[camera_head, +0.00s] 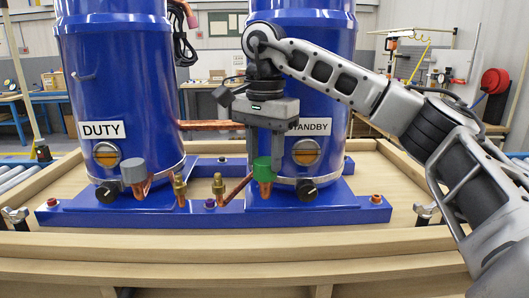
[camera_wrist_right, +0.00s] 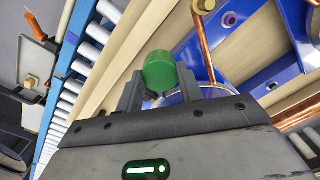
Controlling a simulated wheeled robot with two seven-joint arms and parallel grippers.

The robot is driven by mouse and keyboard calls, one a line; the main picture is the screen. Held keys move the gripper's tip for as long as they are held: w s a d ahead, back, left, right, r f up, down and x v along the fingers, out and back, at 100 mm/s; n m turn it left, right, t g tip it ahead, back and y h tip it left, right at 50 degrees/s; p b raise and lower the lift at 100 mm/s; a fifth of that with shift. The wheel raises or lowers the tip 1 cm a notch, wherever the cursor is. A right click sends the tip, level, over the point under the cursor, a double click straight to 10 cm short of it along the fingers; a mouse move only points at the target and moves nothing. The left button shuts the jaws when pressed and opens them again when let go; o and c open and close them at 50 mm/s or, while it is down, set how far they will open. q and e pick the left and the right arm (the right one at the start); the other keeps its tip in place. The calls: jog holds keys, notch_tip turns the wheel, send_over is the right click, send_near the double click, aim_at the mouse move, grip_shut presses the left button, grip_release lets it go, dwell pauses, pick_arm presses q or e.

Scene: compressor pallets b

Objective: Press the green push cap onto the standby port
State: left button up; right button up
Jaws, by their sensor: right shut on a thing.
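The green push cap (camera_head: 262,170) is between the fingers of my right gripper (camera_head: 265,154), which is shut on it. It also shows in the right wrist view (camera_wrist_right: 160,71) between the two dark fingers. A copper stub, the standby port (camera_head: 265,190), shows directly under the cap in front of the blue compressor labelled STANDBY (camera_head: 320,60). The cap hides the stub's top, so I cannot tell whether it is fully seated. My left gripper is not in view.
The blue compressor labelled DUTY (camera_head: 115,70) stands at left, with a grey cap (camera_head: 133,171) on its copper stub. Brass fittings (camera_head: 180,190) stand between the compressors on the blue frame. The wooden pallet (camera_head: 250,243) runs along the front.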

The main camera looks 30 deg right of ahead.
aim_at(264, 160)
jog(key=o, duration=1)
jog(key=shift+f, duration=0.1)
notch_tip(264, 160, up, 8)
jog(key=shift+f+p, duration=0.25)
jog(key=shift+p, duration=0.9)
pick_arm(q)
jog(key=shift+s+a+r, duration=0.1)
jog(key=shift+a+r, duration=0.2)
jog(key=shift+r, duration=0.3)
pick_arm(e)
notch_tip(264, 160, up, 8)
jog(key=shift+r, duration=0.25)
